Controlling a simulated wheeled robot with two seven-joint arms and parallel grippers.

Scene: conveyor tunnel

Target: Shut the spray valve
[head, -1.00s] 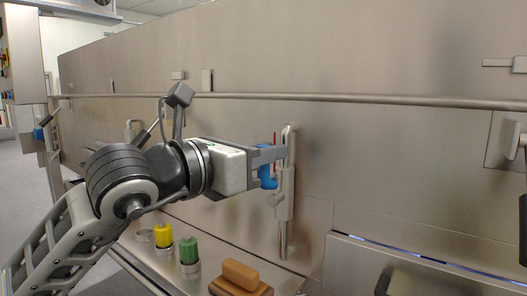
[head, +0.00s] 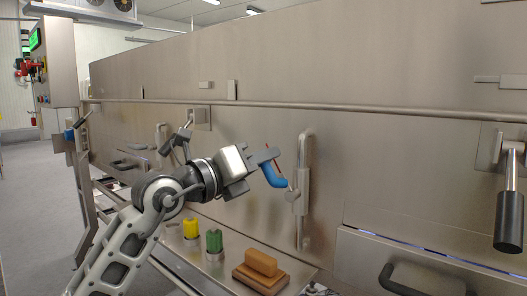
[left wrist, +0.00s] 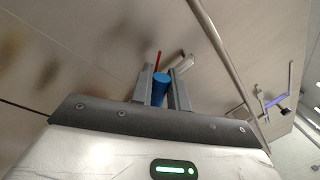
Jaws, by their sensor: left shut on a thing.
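The spray valve has a blue lever (head: 275,178) beside a vertical steel pipe (head: 304,205) on the tunnel wall. The lever slants from upper left down to a small steel body at the pipe. My left gripper (head: 265,158) is shut on the lever's upper end, with its wrist tilted. In the left wrist view the blue lever (left wrist: 161,88) shows end-on between the two fingers (left wrist: 162,92). A thin red rod (left wrist: 156,62) stands just behind it. The fingers hide part of the lever. My right gripper is not in view.
A yellow-topped piece (head: 191,229), a green-topped piece (head: 214,241) and a tan block (head: 261,262) on a brown base sit on the ledge below. A long rail (head: 350,107) runs along the wall. A black-gripped lever (head: 509,220) hangs at right.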

